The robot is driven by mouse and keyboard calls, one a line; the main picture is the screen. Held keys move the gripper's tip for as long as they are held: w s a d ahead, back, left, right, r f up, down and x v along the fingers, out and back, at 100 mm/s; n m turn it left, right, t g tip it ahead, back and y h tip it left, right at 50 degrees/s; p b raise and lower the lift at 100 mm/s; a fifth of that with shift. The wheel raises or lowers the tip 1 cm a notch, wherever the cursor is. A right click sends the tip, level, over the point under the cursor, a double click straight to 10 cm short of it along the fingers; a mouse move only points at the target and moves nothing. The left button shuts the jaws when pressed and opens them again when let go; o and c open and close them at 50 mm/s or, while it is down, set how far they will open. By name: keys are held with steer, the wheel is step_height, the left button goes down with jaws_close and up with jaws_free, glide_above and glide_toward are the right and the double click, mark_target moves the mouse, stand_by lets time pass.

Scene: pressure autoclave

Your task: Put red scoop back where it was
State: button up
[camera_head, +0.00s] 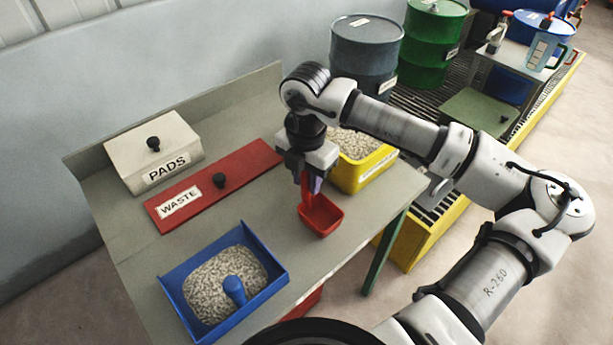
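The red scoop (321,214) is an open red tray-like scoop with an upright handle. It is near the table's right side, in front of the yellow bin. My gripper (306,180) points down over it and its fingers are around the scoop's handle, which shows red between them. The scoop's bowl looks level. I cannot tell whether its underside touches the table. The yellow bin (361,176) with pale granules stands just behind and right of my gripper, partly hidden by my arm.
A blue tray (267,287) holds granules and a blue-handled scoop (234,290) at the front. A red WASTE lid (215,187) and a PADS box (152,152) lie to the left. Drums (366,55) stand behind on a grating. The grey table (225,221) is bare between the trays.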

steer(key=shift+o, duration=1.1)
steer(key=shift+r, duration=0.15)
steer(key=shift+r+p, duration=0.25)
steer(key=shift+p, duration=0.05)
step_height(320, 180, up, 12)
steer(key=shift+f+b, duration=0.2)
steer(key=shift+b, duration=0.7)
